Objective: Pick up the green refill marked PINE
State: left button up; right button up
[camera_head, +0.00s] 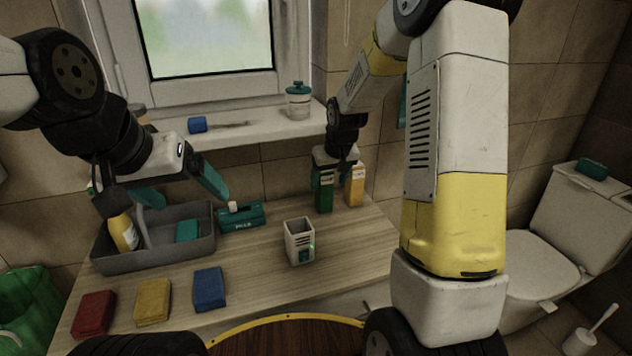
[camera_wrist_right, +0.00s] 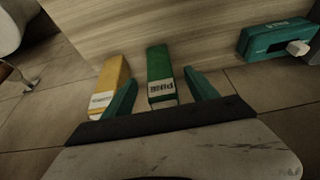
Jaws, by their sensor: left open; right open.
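The green refill (camera_head: 323,192) stands upright at the back of the wooden counter, beside a yellow-orange refill (camera_head: 355,187). In the right wrist view the green refill (camera_wrist_right: 160,70) shows a white label reading PINE. My right gripper (camera_head: 338,175) is open there; in the right wrist view its two teal fingers (camera_wrist_right: 163,95) lie on either side of the green refill, with the yellow refill (camera_wrist_right: 108,85) outside the left finger. Whether the fingers touch it I cannot tell. My left gripper (camera_head: 180,190) is open above the grey caddy, holding nothing.
The grey caddy (camera_head: 165,258) holds a yellow bottle (camera_head: 123,232). A teal box (camera_head: 241,216) and a white holder (camera_head: 299,241) stand on the counter (camera_head: 255,270). Red (camera_head: 94,314), yellow (camera_head: 153,302) and blue (camera_head: 210,289) sponges lie at the front. The counter's front right is clear.

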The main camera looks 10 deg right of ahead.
aim_at(324, 185)
jog(key=shift+w+a, duration=0.2)
jog(key=shift+w, duration=0.8)
jog(key=x, duration=0.5)
grip_shut()
jog(key=shift+r, duration=0.35)
